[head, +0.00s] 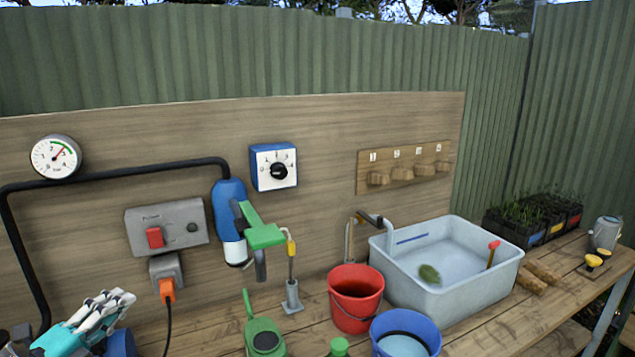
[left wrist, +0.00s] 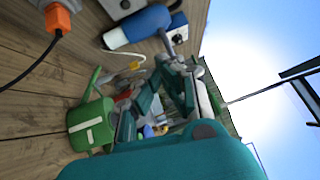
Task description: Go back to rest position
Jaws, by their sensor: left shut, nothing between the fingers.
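My left gripper (head: 118,300) is at the lower left of the head view, teal with pale fingers, shut and empty. It also shows in the left wrist view (left wrist: 170,90), pointing away from the camera. It is apart from the wooden board and from the green watering can (head: 264,338), which stands to its right on the bench. My right gripper is in neither view.
A switch box (head: 166,228) with an orange plug (head: 167,290) and black cable is above and right of the gripper. A blue pump (head: 231,205) hangs on the board. A red bucket (head: 356,300), blue bucket (head: 405,325) and grey sink (head: 445,292) crowd the bench.

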